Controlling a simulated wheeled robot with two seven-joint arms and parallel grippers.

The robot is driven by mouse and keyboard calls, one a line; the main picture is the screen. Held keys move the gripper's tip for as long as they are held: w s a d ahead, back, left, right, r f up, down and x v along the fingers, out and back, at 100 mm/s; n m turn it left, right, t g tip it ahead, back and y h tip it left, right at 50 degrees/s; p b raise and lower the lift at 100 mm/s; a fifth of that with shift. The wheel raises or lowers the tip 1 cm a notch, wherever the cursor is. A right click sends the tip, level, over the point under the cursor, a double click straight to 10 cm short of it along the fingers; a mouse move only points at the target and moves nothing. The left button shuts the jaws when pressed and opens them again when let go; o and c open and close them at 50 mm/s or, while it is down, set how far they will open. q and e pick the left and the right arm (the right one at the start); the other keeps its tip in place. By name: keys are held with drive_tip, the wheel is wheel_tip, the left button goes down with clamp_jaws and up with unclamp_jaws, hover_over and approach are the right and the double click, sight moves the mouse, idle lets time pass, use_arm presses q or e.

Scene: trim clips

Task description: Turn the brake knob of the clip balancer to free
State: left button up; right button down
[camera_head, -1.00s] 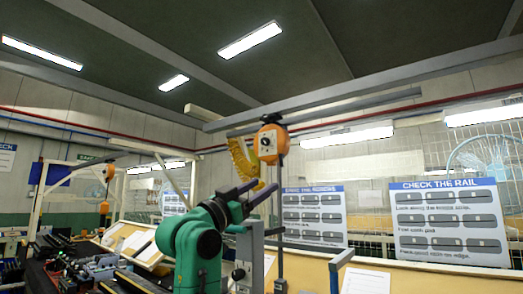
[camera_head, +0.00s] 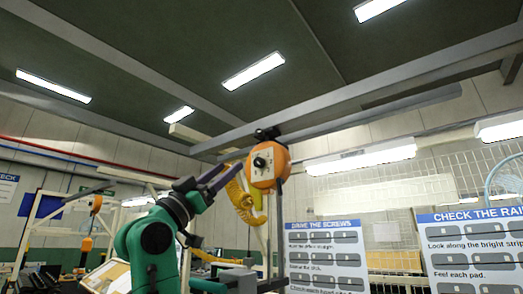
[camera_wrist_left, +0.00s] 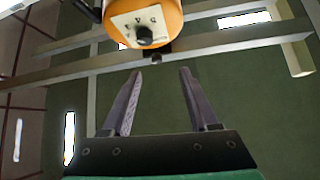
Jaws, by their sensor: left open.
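The clip balancer (camera_head: 268,178) is an orange rounded housing hung from an overhead rail. Its pale face plate carries a round black brake knob (camera_head: 259,161). In the left wrist view the balancer (camera_wrist_left: 172,20) is at the top, with the knob (camera_wrist_left: 144,34) facing me. My left gripper (camera_head: 231,169) is raised just left of the balancer in the head view. In the wrist view its jaws (camera_wrist_left: 161,72) are apart and empty, below the knob and not touching it.
A yellow coiled hose (camera_head: 243,201) hangs beside the balancer, close to my left gripper. Grey beams (camera_head: 380,92) run overhead. Instruction boards (camera_head: 327,258) stand to the right. Another orange balancer (camera_head: 96,204) hangs far left.

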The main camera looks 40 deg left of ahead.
use_arm(q)
drive_tip(key=p, duration=0.6)
approach(258, 133)
wheel_tip(258, 133, up, 3)
drive_tip(key=w+p, duration=0.1)
drive_tip(key=w+r+p, duration=0.1)
drive_tip(key=w, duration=0.1)
drive_tip(key=w+r+p, duration=0.1)
drive_tip(key=shift+w+d, duration=0.25)
drive_tip(key=shift+w, duration=0.05)
drive_tip(key=shift+w+a+r+p, duration=0.1)
drive_tip(key=shift+w+r+p, duration=0.15)
drive_tip(key=shift+w+p, duration=0.5)
drive_tip(key=shift+s+r+b, duration=0.1)
drive_tip(key=shift+s+b, duration=0.15)
drive_tip(key=shift+b, duration=0.05)
drive_tip(key=shift+w, duration=0.15)
clamp_jaws()
use_arm(e)
drive_tip(key=s+r, duration=0.3)
drive_tip(key=r, duration=0.7)
drive_tip(key=shift+d, duration=0.4)
